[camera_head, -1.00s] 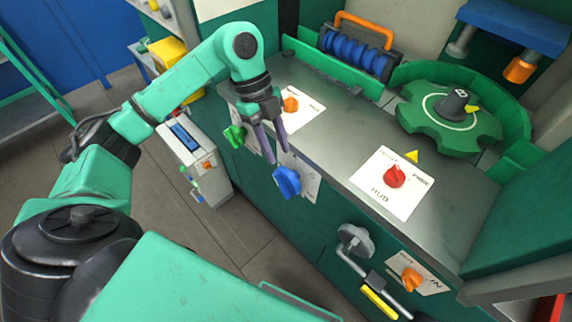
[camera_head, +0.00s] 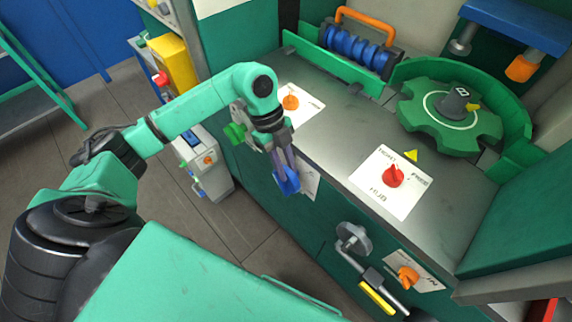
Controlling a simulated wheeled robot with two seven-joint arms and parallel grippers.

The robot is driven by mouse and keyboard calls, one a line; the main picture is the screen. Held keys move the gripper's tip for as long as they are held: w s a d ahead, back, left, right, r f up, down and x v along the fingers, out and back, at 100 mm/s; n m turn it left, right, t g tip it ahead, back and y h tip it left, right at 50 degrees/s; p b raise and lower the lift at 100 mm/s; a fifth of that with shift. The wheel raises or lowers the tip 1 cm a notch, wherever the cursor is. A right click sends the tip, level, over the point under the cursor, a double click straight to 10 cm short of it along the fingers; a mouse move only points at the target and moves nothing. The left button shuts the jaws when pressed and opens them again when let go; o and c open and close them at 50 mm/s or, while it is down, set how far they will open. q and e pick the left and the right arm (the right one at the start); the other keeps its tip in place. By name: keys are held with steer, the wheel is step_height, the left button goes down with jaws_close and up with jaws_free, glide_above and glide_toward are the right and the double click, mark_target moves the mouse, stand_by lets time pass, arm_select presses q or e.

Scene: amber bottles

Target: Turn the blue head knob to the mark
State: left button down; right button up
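The blue knob (camera_head: 287,182) is on the green front face of the bench, below the steel top, with part of a white label plate (camera_head: 309,184) beside it. My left gripper (camera_head: 285,164) points down at the knob. Its purple fingers are at the knob and partly cover it. I cannot tell whether they press on it or are only around it. The marks on the plate are too small or hidden to read. My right gripper is not in view.
An orange knob (camera_head: 290,102) is close behind my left wrist, and a green knob (camera_head: 235,132) is left of it. A red knob (camera_head: 393,176) on a white plate, a green notched wheel (camera_head: 450,120) and a grey crank (camera_head: 354,238) are to the right.

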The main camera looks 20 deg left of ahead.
mark_target(294, 177)
arm_select(q)
steer(key=shift+s+f, duration=0.1)
steer(key=shift+s, duration=0.05)
steer(key=shift+d, duration=0.1)
steer(key=shift+d+y+p, duration=0.15)
steer(key=shift+y+p, duration=0.25)
steer(key=shift+p, duration=0.15)
steer(key=shift+s+d+t+y+p, duration=0.15)
steer(key=shift+d+t+y+p, duration=0.3)
steer(key=shift+y, duration=0.45)
steer(key=shift+s+d+t+y, duration=0.1)
steer(key=shift+d+t+y, duration=0.35)
steer(key=shift+y, duration=0.45)
steer(key=shift+s+d+f+t+y+b, duration=0.2)
steer(key=shift+d+t+y+b, duration=0.1)
steer(key=shift+y+b, duration=0.5)
steer(key=shift+w, duration=0.1)
steer(key=c, duration=1)
jaws_free()
